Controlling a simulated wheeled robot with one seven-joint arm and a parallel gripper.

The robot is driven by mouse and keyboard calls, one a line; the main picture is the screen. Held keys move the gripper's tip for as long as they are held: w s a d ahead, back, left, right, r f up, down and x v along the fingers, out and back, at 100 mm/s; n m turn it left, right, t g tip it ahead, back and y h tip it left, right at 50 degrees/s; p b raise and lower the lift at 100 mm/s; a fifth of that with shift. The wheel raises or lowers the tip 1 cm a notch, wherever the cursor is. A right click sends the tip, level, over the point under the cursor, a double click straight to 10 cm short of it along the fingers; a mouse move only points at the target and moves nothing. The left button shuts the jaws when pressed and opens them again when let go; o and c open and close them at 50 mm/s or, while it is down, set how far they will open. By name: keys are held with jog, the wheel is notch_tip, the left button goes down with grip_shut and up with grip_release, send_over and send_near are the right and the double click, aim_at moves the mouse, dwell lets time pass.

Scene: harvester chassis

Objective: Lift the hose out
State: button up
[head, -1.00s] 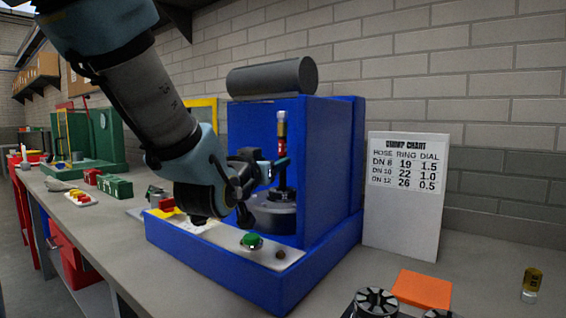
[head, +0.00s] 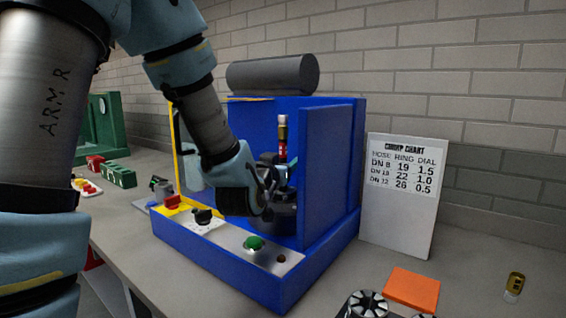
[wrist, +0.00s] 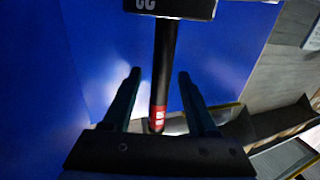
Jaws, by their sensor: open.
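The hose (head: 282,150) stands upright in the blue crimping machine (head: 328,190). It has a red band, with a brass-coloured fitting and a pale tip above. In the wrist view the black hose (wrist: 164,62) with its red label runs between my two fingers. My gripper (head: 284,172) is inside the machine's open front at the hose, below the red band. In the wrist view my gripper (wrist: 160,73) is open, one finger on each side of the hose, with visible gaps. The hose's lower end is hidden by my gripper in the head view.
A dark block marked 22 (wrist: 170,6) shows in the wrist view. The front panel has a green button (head: 253,243) and a black knob (head: 203,216). The crimp chart (head: 402,195) stands right of the machine. An orange block (head: 412,289) and a brass fitting (head: 514,286) lie farther right.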

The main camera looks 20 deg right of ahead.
jog(key=shift+x, duration=1.15)
grip_shut()
jog(key=shift+r, duration=0.1)
dwell(0.4)
